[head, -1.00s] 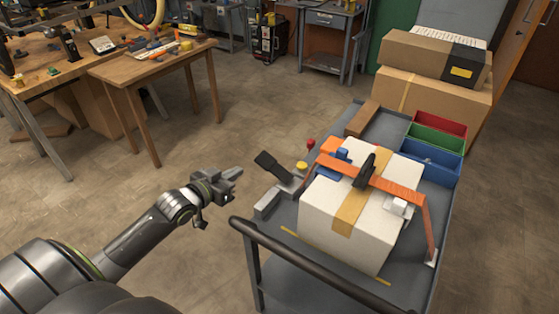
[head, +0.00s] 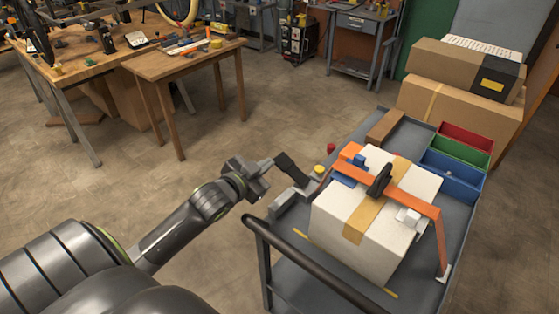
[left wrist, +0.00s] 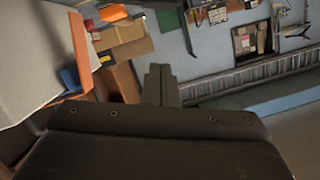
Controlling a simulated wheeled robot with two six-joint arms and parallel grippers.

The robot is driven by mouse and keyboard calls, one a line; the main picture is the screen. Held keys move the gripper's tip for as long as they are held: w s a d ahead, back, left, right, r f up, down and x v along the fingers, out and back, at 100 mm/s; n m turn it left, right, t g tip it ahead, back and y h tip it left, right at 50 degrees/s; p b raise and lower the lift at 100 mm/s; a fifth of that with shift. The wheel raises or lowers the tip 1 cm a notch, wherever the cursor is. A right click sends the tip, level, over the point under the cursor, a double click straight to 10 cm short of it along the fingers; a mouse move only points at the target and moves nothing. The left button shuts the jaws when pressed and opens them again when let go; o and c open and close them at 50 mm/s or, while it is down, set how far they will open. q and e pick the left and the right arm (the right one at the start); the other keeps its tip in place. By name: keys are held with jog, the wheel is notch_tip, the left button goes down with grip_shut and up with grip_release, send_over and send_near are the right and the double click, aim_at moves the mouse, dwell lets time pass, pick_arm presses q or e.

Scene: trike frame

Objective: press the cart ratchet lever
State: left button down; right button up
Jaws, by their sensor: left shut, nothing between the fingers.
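An orange strap (head: 411,200) runs over the white box (head: 337,222) on the cart. The lever is not clearly made out there. My right gripper is not in view.
The cart's black push handle (head: 310,272) crosses in front of the box. A red knob (head: 331,148) and a yellow knob (head: 319,169) stand near the lever. Coloured bins (head: 452,188) sit at the cart's right side. Floor left of the cart is clear.

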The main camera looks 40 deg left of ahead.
pick_arm(q)
send_over(279, 162)
jog(key=d, duration=0.2)
jog(key=shift+s+d+f+p, duration=0.15)
jog(key=shift+s+f, duration=0.1)
jog(key=shift+f, duration=0.25)
jog(key=shift+s+d+f+p, duration=0.1)
jog(key=shift+s+f+p, duration=0.1)
jog(key=shift+f, duration=0.3)
jog(key=shift+s+a+f, duration=0.1)
jog(key=shift+a+f, duration=0.15)
jog(key=shift+f, duration=0.4)
jog(key=shift+a+f, duration=0.25)
jog(key=shift+f, duration=0.35)
jog(key=shift+a+f, duration=0.3)
jog(key=shift+f, duration=0.35)
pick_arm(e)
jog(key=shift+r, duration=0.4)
pick_arm(q)
jog(key=shift+f, duration=0.1)
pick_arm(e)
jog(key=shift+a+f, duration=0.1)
